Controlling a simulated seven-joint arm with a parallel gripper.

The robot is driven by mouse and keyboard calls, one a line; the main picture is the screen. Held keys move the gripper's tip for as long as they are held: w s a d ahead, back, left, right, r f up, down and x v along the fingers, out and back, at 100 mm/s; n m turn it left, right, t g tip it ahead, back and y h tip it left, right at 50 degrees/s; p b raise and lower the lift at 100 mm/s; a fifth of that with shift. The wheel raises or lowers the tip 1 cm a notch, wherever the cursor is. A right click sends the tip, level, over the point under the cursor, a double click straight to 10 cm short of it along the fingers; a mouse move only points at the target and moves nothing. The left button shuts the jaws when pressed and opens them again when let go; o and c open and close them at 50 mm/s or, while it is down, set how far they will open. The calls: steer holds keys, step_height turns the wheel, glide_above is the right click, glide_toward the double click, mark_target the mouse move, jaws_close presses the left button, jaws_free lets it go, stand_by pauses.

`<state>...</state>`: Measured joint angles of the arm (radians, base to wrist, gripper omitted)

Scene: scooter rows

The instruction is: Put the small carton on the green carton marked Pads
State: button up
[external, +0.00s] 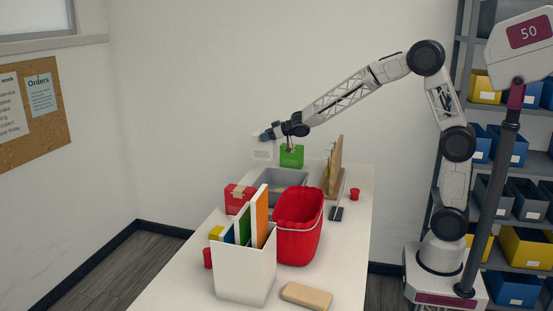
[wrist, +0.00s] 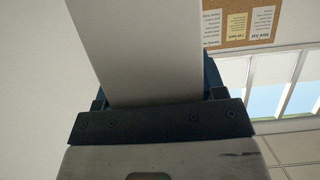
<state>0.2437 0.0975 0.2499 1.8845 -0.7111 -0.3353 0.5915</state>
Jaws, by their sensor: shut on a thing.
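My gripper (external: 266,136) is at the far end of the table, pointing left, and is shut on a pale, plain-sided carton. This small carton (wrist: 155,50) fills the space between the fingers in the wrist view. In the external view a pale boxy shape (external: 262,153) shows just below the fingertips, and I take it to be the same carton. The green carton (external: 292,158) stands at the table's far end, just right of and below the gripper. Its marking is too small to read. The held carton is left of the green carton, apart from its top.
A grey bin (external: 270,184) stands in front of the green carton, with a wooden rack (external: 336,165) to its right. A red carton (external: 238,198), red bucket (external: 298,230) and white file box (external: 244,278) crowd the middle and front.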

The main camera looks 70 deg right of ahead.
steer(key=s+d+r, duration=0.5)
steer(key=d+r, duration=0.1)
steer(key=d, duration=0.2)
steer(key=s+d+r, duration=0.5)
steer(key=d+r, duration=0.1)
steer(key=d, duration=0.3)
steer(key=shift+d, duration=0.3)
steer(key=shift+w+f, duration=0.1)
step_height(320, 180, down, 6)
steer(key=shift+f, duration=0.1)
steer(key=shift+f, duration=1.95)
steer(key=o, duration=1.5)
steer(key=shift+c, duration=0.2)
